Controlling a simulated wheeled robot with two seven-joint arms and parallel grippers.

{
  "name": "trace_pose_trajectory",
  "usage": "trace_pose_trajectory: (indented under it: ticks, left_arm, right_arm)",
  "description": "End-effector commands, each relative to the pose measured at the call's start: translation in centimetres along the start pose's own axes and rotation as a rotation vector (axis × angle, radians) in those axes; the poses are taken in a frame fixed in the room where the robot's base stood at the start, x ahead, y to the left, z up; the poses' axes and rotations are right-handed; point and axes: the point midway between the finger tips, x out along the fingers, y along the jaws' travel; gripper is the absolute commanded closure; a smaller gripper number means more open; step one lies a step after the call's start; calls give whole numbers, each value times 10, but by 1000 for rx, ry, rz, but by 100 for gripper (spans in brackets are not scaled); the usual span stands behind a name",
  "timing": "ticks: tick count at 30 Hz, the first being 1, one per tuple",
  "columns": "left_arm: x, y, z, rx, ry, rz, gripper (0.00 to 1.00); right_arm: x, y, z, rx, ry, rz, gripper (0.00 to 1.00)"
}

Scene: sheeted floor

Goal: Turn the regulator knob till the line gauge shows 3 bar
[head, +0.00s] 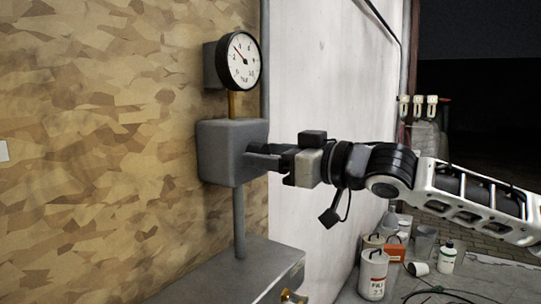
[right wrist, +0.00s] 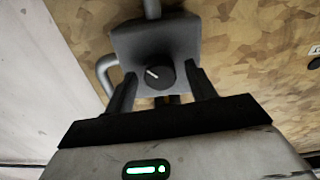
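The line gauge (head: 239,61) is a round white dial with a black rim, above the regulator. Its red-and-dark needle points up and to the left; the numerals are too small to read surely. The regulator body (head: 220,152) is a grey block on a vertical pipe. Its round dark knob (right wrist: 155,76), with a white mark pointing up-left, shows in the right wrist view. My right gripper (head: 258,156) is at the regulator's front; in the right wrist view its fingers (right wrist: 162,82) stand apart on either side of the knob, with gaps visible. My left gripper is not in view.
A grey cabinet top (head: 235,272) lies below the regulator. Behind it are a chipboard wall (head: 90,130) and a pale panel (head: 310,90). Cans, including a white can (head: 373,275), and a white bottle (head: 447,257) stand on the floor at right.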

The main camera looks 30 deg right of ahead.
Motion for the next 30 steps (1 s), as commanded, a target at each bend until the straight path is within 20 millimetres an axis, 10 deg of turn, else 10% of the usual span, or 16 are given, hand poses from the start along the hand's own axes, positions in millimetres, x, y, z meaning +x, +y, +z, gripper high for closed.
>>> trace_pose_trajectory:
  ticks: [21, 30]
  left_arm:
    - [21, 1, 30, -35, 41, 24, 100]
    - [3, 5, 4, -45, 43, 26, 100]
  right_arm:
    - [-28, 0, 8, -9, -3, 6, 45]
    - [-66, 1, -6, -8, -5, 4, 45]
